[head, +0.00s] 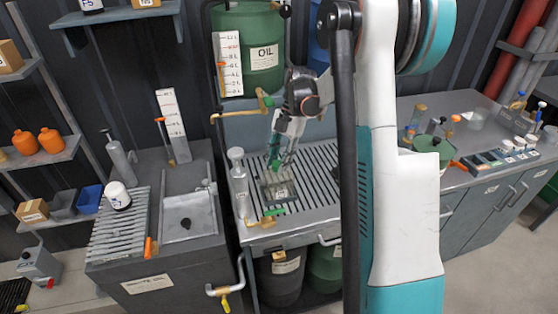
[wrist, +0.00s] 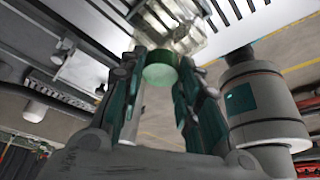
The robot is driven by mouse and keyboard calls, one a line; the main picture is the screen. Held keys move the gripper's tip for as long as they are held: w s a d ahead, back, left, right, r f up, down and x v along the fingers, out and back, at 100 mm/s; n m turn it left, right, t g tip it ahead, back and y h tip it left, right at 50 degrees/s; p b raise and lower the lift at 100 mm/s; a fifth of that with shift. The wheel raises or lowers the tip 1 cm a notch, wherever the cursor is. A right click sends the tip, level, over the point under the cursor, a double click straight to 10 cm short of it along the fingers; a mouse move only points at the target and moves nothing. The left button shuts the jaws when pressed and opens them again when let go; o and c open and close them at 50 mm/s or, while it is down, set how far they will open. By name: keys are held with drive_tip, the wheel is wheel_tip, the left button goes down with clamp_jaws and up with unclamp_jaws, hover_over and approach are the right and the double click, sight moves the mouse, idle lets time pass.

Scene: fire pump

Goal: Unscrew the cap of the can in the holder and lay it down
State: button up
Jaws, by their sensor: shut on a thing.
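A clear, glassy can (head: 279,188) stands on the slatted grey drain top in the middle of the head view. It also shows at the top of the wrist view (wrist: 172,25). Its holder is hard to tell apart from it. My gripper (head: 276,161) is above the can, pointing down. In the wrist view my gripper (wrist: 162,86) has its teal fingers on both sides of a round green cap (wrist: 160,71) and is shut on it. The cap appears right at the can's mouth; whether its thread is still engaged I cannot tell.
A brass tap (head: 240,114) reaches in behind. A green oil drum (head: 248,45) is at the back. A sink (head: 190,210) is to the left, and a cluttered counter (head: 465,105) to the right.

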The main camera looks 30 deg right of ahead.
sight(279, 163)
drive_tip(key=shift+r+p, duration=0.55)
drive_tip(key=shift+r, duration=0.5)
drive_tip(key=shift+r+p, duration=1.1)
drive_tip(key=shift+r, duration=0.8)
drive_tip(key=shift+f, duration=0.1)
